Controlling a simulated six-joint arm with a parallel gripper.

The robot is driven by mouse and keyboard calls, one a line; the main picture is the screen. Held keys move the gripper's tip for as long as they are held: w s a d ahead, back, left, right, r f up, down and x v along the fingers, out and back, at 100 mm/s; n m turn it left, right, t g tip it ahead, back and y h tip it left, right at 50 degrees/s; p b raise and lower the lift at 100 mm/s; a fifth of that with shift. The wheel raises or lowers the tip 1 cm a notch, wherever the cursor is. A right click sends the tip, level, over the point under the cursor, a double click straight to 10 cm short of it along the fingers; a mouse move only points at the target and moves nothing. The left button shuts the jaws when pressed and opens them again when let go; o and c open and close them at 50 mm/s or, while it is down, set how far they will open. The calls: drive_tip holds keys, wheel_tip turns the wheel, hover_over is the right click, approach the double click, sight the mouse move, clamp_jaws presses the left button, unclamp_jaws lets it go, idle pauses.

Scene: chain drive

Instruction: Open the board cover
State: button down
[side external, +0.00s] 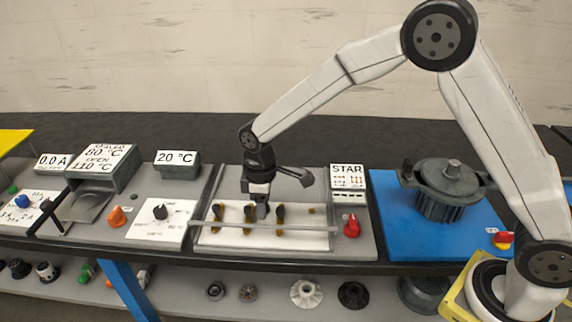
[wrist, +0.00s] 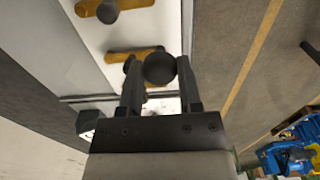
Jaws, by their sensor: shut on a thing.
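The white board (side external: 215,238) lies on the bench in the middle of the side view, with several yellow-brown links with dark knobs (side external: 219,212) on it. A thin grey bar (side external: 300,228) runs along its front; I cannot tell whether it is part of a clear cover. My gripper (side external: 262,209) points down over the board, among the links. In the wrist view a dark round knob (wrist: 159,68) sits between my fingertips, and my gripper is shut on it. I cannot tell whether the knob belongs to a link or a cover. The yellow links (wrist: 136,54) show beyond it.
A STAR sign (side external: 348,177) and a red knob (side external: 351,226) stand right of the board. A dark motor (side external: 444,190) sits on a blue plate further right. A dial panel (side external: 160,222) lies to the left. Loose parts (side external: 307,294) lie on the lower shelf.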

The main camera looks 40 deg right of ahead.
drive_tip(key=shift+r, duration=0.1)
idle(0.3)
drive_tip(key=w+d, duration=1.1)
drive_tip(key=shift+w+d, duration=0.15)
drive_tip(key=shift+w, duration=0.1)
idle(0.3)
drive_tip(key=shift+c, duration=1.4)
unclamp_jaws()
drive_tip(key=shift+s, duration=0.1)
wheel_tip(320, 180, up, 8)
drive_tip(key=shift+s, duration=0.15)
